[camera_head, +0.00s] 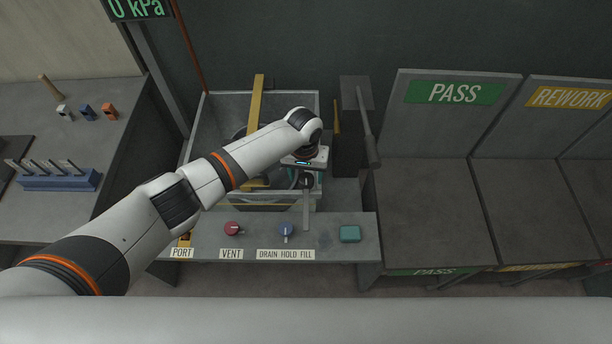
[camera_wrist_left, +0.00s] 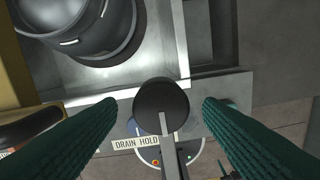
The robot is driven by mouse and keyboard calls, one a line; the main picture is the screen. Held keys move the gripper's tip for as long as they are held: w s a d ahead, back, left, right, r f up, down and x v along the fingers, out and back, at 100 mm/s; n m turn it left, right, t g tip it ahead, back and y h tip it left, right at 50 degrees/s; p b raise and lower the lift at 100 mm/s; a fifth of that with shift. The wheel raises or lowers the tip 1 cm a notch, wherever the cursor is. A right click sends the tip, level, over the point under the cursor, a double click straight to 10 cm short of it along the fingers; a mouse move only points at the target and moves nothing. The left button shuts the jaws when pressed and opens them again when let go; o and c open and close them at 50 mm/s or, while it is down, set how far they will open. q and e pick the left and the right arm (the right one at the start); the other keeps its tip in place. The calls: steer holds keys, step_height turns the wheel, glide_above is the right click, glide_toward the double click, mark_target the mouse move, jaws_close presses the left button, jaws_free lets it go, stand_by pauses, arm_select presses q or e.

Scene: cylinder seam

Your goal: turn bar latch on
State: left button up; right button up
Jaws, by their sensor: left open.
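My left gripper (camera_head: 308,181) is over the front right of the metal tank, pointing down. In the left wrist view its two green fingers (camera_wrist_left: 163,118) are spread wide, with a dark round knob (camera_wrist_left: 160,103) between them and a gap on each side. A grey lever arm (camera_wrist_left: 172,160) meets the knob; it also shows below the gripper in the head view (camera_head: 305,212). I cannot tell for sure whether this is the bar latch. A yellow bar (camera_head: 256,105) lies across the tank (camera_head: 212,112), partly hidden by my left arm. My right gripper is not in view.
The front panel carries a red vent knob (camera_head: 232,228), a blue drain-hold-fill knob (camera_head: 286,230) and a green button (camera_head: 349,233). A dark post with a lever (camera_head: 367,125) stands right of the tank. A dark cylinder (camera_wrist_left: 70,25) sits in the tank. PASS and REWORK bays lie right.

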arm_select(q)
steer(key=shift+f, duration=1.3)
steer(key=shift+c, duration=0.5)
steer(key=c, duration=0.9)
steer(key=shift+o, duration=0.2)
